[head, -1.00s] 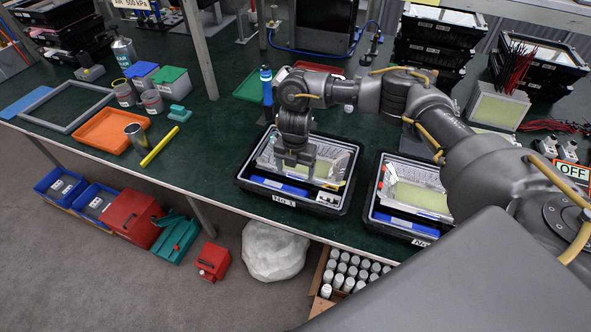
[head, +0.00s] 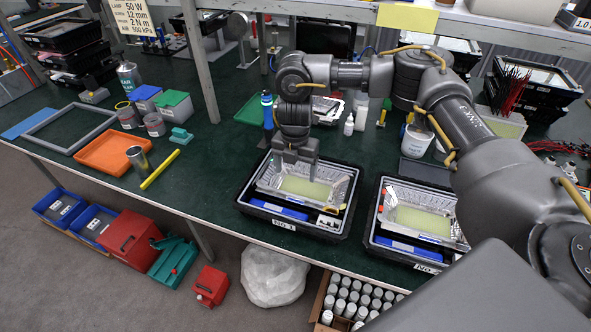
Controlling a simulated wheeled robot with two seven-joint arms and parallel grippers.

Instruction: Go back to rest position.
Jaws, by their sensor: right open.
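My right gripper (head: 298,172) hangs open, pointing down, above the left floodlight housing (head: 341,186). A second housing (head: 441,204) with a similar panel sits in the black tray to the right. My right arm reaches in from the right. My left gripper is out of view.
Behind my right arm stand a small white bottle (head: 349,125) and a white tub (head: 414,140). A blue bottle (head: 267,112) stands left of the gripper. An orange tray (head: 108,151) and yellow tube (head: 160,168) lie further left. A shelf post (head: 199,62) rises nearby.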

